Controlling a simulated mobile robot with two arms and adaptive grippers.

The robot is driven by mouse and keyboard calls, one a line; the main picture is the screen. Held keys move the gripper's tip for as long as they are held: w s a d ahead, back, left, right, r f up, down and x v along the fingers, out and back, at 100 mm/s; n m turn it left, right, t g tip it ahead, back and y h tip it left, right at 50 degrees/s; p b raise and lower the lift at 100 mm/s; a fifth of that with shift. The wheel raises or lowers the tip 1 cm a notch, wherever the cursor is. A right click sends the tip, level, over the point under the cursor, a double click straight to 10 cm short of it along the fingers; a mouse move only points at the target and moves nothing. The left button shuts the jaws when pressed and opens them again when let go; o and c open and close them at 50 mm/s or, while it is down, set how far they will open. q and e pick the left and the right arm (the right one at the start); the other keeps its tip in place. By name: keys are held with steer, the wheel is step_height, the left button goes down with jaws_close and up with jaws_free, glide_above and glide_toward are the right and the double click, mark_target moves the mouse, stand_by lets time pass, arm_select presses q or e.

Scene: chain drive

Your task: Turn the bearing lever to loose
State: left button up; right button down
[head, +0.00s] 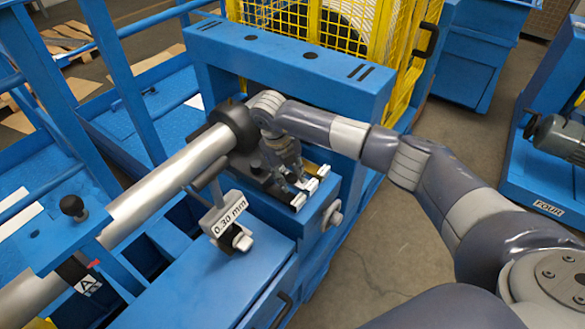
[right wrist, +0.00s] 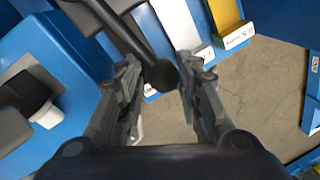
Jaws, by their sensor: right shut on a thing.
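The bearing lever is a dark bar with a round knob (right wrist: 162,76) in the right wrist view. My right gripper (right wrist: 162,68) has its two fingers on either side of the knob and is shut on it. In the head view my right gripper (head: 290,178) points down over the dark bearing block (head: 258,165), beside the black collar (head: 232,124) on the silver shaft. The lever is mostly hidden there by the gripper. Small white-edged plates lie on the block near the fingers; their lettering is too small to read. My left gripper is out of view.
The silver shaft (head: 165,180) runs to the lower left. A 0.30 mm gauge sign (head: 228,215) stands in front of the bearing. A blue frame beam (head: 300,62) and a yellow mesh guard (head: 310,22) rise behind. Bare floor (head: 375,245) lies to the right.

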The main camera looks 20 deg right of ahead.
steer(key=shift+s+a+r+m, duration=0.1)
steer(key=shift+a+r+m, duration=0.25)
steer(key=shift+a+m, duration=0.4)
steer(key=shift+d+m, duration=0.15)
steer(key=shift+m, duration=0.1)
steer(key=c, duration=1.4)
jaws_free()
steer(key=shift+o, duration=0.9)
steer(key=shift+f, duration=0.25)
steer(key=shift+s, duration=0.1)
step_height(320, 180, up, 12)
steer(key=a, duration=0.2)
steer(key=shift+a, duration=0.15)
